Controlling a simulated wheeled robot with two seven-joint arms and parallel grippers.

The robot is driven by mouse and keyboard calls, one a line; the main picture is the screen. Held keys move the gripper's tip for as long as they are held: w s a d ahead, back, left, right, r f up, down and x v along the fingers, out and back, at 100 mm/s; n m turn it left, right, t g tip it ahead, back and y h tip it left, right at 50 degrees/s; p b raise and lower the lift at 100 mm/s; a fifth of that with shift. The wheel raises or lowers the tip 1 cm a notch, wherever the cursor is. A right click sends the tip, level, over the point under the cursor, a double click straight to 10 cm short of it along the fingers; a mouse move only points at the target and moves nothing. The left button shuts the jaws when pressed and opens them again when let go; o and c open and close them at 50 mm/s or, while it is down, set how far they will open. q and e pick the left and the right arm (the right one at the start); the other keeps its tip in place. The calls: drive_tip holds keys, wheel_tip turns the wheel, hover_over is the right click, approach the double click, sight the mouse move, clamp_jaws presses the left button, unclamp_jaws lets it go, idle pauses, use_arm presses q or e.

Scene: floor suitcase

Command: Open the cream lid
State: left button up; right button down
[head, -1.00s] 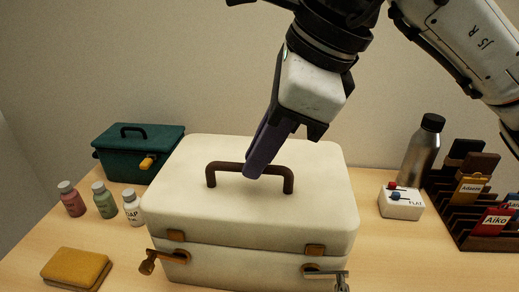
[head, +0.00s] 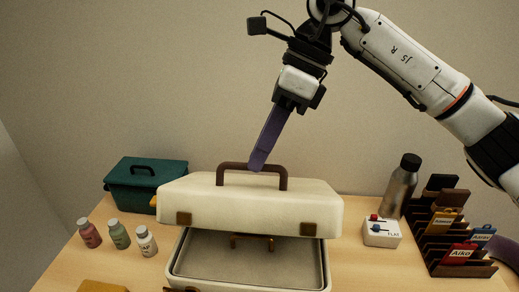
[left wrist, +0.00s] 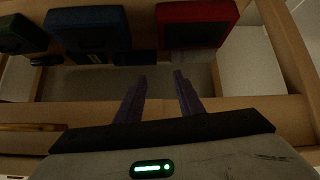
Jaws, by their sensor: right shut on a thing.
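The cream lid (head: 240,207) of the suitcase is lifted at its front, and a gap shows between it and the suitcase base (head: 245,280). The base's tray-like inside is partly visible; the lid's rear edge is hidden. My right gripper (head: 258,166) is shut on the dark brown handle (head: 284,180) on top of the lid. Two brass latch plates, left (head: 184,218) and right (head: 308,229), are on the lid's front.
A teal box (head: 146,182) and several small bottles (head: 119,234) stand left of the suitcase. A steel bottle (head: 401,187), a white switch box (head: 381,232) and a dark card rack (head: 450,250) stand right. The left wrist view shows wooden compartments with a red block (left wrist: 196,22) and blue block (left wrist: 88,28).

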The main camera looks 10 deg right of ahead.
drive_tip(key=shift+w+d+r+p, duration=0.1)
drive_tip(key=shift+w+d+p, duration=0.05)
drive_tip(key=shift+w, duration=0.2)
drive_tip(key=shift+w+d+r+p, duration=0.1)
drive_tip(key=shift+w+p, duration=0.05)
drive_tip(key=shift+w, duration=0.2)
drive_tip(key=shift+w+d+f, duration=0.1)
drive_tip(key=shift+w, duration=0.2)
drive_tip(key=c, duration=1.8)
unclamp_jaws()
drive_tip(key=shift+w+f, duration=0.1)
drive_tip(key=v, duration=1)
drive_tip(key=shift+r+p, duration=0.25)
drive_tip(key=shift+p, duration=0.15)
